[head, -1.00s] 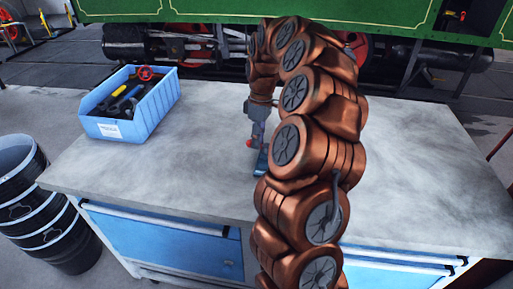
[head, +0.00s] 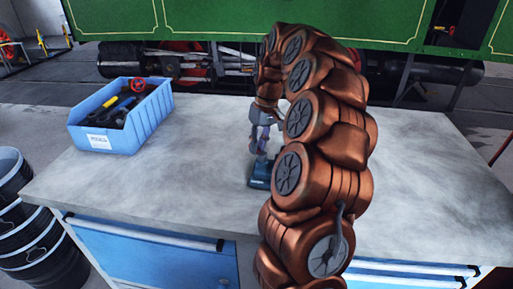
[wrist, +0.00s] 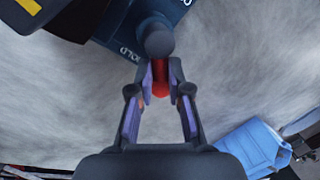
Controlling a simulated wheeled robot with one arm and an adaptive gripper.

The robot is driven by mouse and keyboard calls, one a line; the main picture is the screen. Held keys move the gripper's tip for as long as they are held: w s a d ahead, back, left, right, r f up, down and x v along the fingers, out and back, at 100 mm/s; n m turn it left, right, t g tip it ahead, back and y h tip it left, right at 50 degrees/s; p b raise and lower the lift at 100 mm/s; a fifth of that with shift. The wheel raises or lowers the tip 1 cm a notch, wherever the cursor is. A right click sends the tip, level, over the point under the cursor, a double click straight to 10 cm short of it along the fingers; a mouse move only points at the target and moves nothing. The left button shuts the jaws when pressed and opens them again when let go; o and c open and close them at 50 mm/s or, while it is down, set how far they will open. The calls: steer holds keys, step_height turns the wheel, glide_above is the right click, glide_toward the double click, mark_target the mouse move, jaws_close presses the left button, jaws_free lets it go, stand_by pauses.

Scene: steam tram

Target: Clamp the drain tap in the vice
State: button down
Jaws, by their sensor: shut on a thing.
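The dark blue vice (head: 260,178) stands on the grey bench, partly hidden behind my arm in the head view. In the wrist view its dark blue body (wrist: 118,28) is at the top, with white lettering. My gripper (head: 262,150) points down just above and behind the vice. In the wrist view my gripper (wrist: 160,84) is shut on a red handle piece (wrist: 160,82) below a dark round knob (wrist: 159,43). The piece appears to belong to the vice, but its join is hidden. I cannot make out the drain tap or the gap between the vice jaws.
A blue bin (head: 110,137) with tools and a red handwheel (head: 138,85) stands at the bench's left. It also shows in the wrist view (wrist: 254,146). The bench top (head: 410,170) is clear on the right. Black drums (head: 25,220) stand on the floor left.

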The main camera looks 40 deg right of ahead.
stand_by(0.5)
steer(key=c, duration=1.1)
jaws_free()
steer(key=shift+r, duration=0.1)
steer(key=shift+s+d+r, duration=0.1)
steer(key=shift+d+r, duration=0.15)
steer(key=shift+r, duration=0.95)
steer(key=shift+d+r, duration=0.25)
steer(key=shift+r, duration=0.95)
steer(key=shift+s+d+r, duration=0.1)
steer(key=shift+d+r, duration=0.15)
steer(key=shift+r, duration=0.95)
